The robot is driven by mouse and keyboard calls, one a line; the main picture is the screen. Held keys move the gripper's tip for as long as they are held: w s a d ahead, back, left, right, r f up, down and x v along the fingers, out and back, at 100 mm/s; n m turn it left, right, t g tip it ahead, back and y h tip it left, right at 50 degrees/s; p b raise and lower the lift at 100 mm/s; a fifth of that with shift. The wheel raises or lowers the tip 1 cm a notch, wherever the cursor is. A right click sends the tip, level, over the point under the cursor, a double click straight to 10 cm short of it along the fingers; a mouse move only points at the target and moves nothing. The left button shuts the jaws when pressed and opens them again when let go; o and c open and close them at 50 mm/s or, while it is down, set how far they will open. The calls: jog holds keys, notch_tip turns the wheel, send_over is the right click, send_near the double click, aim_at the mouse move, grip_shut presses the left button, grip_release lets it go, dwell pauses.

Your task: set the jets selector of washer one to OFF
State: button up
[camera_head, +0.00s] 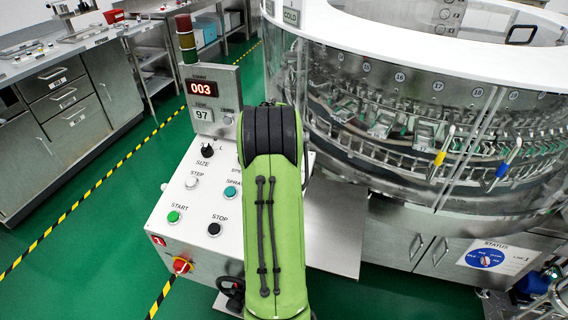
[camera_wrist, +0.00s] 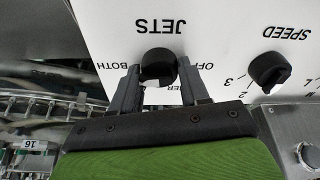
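The jets selector is a black knob (camera_wrist: 158,67) on a white panel in the wrist view, under the upside-down word JETS. The label BOTH shows to its left and part of OFF to its right, and a word ending in ER is partly covered below. In the head view my green arm hides the selector on washer one's control panel (camera_head: 180,212), which bears a red tag with a 1.
The black speed knob (camera_wrist: 269,70) is close at the right in the wrist view. The panel also has the size knob (camera_head: 207,149), green start button (camera_head: 174,216), black stop button (camera_head: 214,229) and red-yellow switch (camera_head: 181,265). The glass-walled rotary washer (camera_head: 400,120) stands at the right.

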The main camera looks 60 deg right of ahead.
jog(key=c, duration=0.5)
